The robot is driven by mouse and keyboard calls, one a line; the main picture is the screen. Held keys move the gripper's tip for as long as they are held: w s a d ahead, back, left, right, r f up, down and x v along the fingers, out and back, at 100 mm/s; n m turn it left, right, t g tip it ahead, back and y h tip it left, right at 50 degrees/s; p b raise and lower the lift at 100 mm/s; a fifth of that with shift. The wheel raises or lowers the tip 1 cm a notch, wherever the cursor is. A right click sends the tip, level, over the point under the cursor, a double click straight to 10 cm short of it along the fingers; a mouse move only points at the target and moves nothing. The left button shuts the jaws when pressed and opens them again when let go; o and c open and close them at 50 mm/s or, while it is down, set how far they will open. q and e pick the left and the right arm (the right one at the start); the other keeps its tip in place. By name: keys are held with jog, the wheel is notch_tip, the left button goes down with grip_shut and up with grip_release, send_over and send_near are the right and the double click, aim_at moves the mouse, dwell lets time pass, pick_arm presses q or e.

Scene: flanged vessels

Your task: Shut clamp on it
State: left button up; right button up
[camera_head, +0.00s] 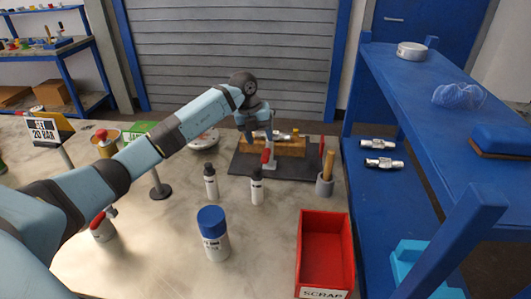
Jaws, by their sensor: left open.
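A dark mat (244,168) lies at the back of the bench, with a wooden block (292,148) on it. A small metal and brass part rests on the block; its details are too small to tell. A red handle (266,156), which looks like the clamp's lever, stands at the block's front left. I cannot tell how the clamp's jaw sits. My left gripper (263,136) is open, pointing down just above the red handle at the block's left end. Whether it touches the handle is unclear. My right gripper is not in view.
Two small bottles (211,183) stand in front of the mat, and a blue-capped white jar (214,241) is nearer. A red scrap bin (325,250) stands at front right. A grey cup with a wooden handle (325,184) is by the mat. A blue shelf (435,95) bounds the right.

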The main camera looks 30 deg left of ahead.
aim_at(265, 152)
pick_arm(q)
jog(key=x, duration=0.6)
jog(key=shift+d+f, duration=0.1)
jog(key=shift+f, duration=0.2)
jog(key=shift+r, duration=0.1)
grip_shut()
